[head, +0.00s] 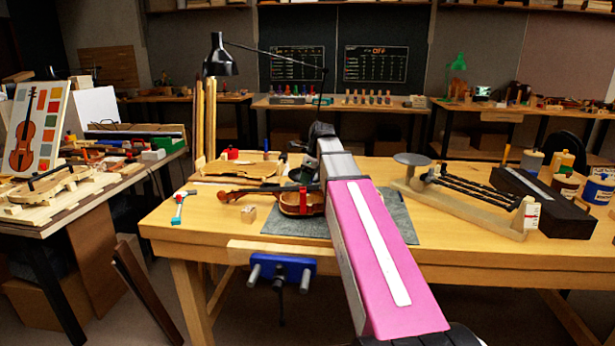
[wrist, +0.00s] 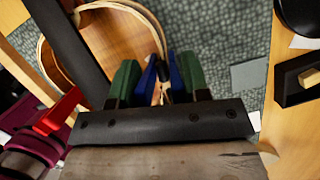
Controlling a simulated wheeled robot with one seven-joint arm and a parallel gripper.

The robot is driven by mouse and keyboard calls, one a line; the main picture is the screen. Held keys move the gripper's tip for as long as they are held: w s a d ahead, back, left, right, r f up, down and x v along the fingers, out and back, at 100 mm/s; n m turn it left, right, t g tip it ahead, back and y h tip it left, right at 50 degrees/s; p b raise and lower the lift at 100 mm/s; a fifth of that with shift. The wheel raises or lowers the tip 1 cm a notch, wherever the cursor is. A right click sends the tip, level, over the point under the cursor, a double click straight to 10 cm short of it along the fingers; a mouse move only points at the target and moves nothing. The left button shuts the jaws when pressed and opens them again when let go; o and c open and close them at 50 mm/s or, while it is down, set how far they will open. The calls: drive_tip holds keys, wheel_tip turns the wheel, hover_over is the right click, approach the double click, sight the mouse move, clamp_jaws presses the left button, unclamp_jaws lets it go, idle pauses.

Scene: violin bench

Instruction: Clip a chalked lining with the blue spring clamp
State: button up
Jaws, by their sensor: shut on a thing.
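In the wrist view my gripper (wrist: 160,70) has green-padded fingers closed on the blue spring clamp (wrist: 149,76). Parts of the clamp show between the two pads. A pale curved lining strip (wrist: 128,6) runs along the edge of the wooden violin body (wrist: 108,38) and ends close by the clamp. I cannot tell whether the clamp's jaws touch it, and no chalk mark is clear. In the head view the violin body (head: 290,205) lies on the grey mat (head: 398,222). My arm hides most of the gripper and the clamp there.
A red clamp (wrist: 58,112) stands beside the body at left in the wrist view. A black tray (wrist: 292,90) lies at right. A blue vise (head: 282,268) hangs in front.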

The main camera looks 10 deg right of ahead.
drive_tip(key=o, duration=1)
drive_tip(key=v, duration=1)
drive_tip(key=shift+s+d+r, duration=0.1)
drive_tip(key=shift+r, duration=0.25)
